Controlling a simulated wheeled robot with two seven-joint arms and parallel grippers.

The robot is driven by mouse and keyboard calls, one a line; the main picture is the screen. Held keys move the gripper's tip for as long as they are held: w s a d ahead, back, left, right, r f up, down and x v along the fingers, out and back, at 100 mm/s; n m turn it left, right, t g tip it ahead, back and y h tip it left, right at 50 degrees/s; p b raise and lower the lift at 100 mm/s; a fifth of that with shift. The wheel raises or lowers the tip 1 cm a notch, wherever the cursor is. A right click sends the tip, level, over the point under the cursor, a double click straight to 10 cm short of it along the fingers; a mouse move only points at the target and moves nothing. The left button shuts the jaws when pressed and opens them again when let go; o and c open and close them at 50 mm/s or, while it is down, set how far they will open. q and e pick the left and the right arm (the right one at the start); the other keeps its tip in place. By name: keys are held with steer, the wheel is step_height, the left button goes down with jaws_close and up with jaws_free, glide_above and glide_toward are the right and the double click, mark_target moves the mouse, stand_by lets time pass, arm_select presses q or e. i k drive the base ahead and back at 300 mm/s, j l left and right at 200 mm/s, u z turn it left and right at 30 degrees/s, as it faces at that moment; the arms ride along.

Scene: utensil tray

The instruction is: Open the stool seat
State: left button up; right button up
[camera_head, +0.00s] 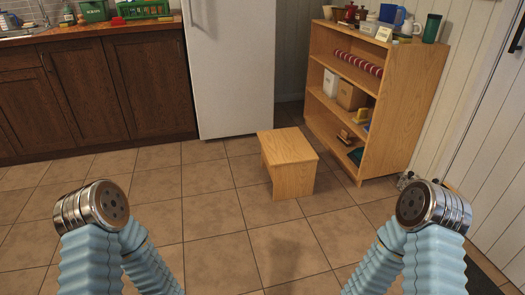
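A small wooden stool (291,177) stands upright on the tiled floor, a little right of the middle of the view. Its flat seat (287,146) lies level on top and looks closed. The stool's inside is hidden. Parts of both my arms, in light blue sleeves with metal joints, show at the lower left and lower right. Neither gripper shows in the view, and nothing of mine touches the stool.
A wooden shelf (403,101) with boxes and jars stands behind the stool to the right. A white fridge (231,65) and dark brown cabinets (95,90) line the back. A white door (500,165) is at the right. The tiled floor before the stool is clear.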

mark_target(288, 146)
steer(key=i+j+z, duration=0.1)
steer(key=z, duration=0.5)
steer(key=i+j+z, duration=0.3)
steer(key=i+j, duration=0.15)
steer(key=j, duration=0.25)
steer(key=i+j+z, duration=0.15)
steer(key=j, duration=0.25)
steer(key=i+j+z, duration=0.15)
steer(key=j, duration=0.25)
steer(key=i+j, duration=0.15)
steer(key=j, duration=0.25)
steer(key=i+j, duration=0.2)
steer(key=j, duration=0.15)
steer(key=i+j, duration=0.15)
steer(key=j, duration=0.25)
